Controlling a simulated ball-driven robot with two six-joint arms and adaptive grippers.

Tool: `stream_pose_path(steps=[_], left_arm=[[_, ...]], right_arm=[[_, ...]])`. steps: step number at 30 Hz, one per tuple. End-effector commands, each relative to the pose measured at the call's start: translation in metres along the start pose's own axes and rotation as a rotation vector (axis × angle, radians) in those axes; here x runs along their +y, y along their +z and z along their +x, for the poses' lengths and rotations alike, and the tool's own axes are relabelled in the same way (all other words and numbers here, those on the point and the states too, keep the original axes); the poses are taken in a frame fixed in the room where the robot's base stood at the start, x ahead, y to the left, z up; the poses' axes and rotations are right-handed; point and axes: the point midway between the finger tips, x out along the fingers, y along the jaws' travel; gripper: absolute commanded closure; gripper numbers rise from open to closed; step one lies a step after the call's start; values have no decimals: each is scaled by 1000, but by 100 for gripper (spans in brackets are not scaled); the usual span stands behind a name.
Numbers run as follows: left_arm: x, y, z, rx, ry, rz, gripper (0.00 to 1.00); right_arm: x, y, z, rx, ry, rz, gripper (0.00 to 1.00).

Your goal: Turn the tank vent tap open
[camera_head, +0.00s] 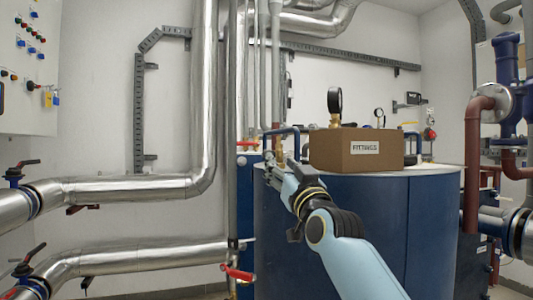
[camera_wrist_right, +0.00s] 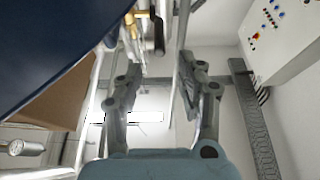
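A brass tap (camera_wrist_right: 133,32) with a dark lever (camera_wrist_right: 158,32) shows at the top of the right wrist view, on thin pipework beside the blue tank. In the head view brass pipework (camera_head: 280,157) stands at the left edge of the tank top (camera_head: 420,171), just beyond my right gripper (camera_head: 268,172). In the wrist view the fingers of my right gripper (camera_wrist_right: 159,50) stand apart, with the dark lever ahead between their tips. I see no clear contact. Whether this is the vent tap I cannot tell for sure. My left gripper is not in view.
A cardboard box marked FITTINGS (camera_head: 357,150) stands on the tank, right of my gripper. A blue rail (camera_head: 283,130) and silver vertical pipes (camera_head: 205,100) are close by. Red-handled valves (camera_head: 237,272) sit lower left.

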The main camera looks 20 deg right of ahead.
Motion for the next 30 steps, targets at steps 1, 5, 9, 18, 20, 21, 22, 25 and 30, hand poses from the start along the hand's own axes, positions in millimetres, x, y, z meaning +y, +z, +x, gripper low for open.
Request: stream_pose_path(steps=[1,5,9,18,20,21,22,25,30], left_arm=[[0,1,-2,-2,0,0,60],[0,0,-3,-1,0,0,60],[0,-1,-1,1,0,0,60],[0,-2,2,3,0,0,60],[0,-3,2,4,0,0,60],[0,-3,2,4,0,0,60],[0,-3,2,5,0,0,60],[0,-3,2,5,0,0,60],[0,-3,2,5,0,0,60]], right_arm=[[0,-2,10,2,0,-1,62],[0,-2,38,1,0,-1,62],[0,0,63,0,1,-1,62],[0,2,89,-3,1,-1,62],[0,2,89,-3,1,-1,62],[0,2,89,-3,1,-1,62],[0,1,89,-3,1,-1,62],[0,1,89,-2,1,-1,62],[0,1,89,-2,1,-1,82]])
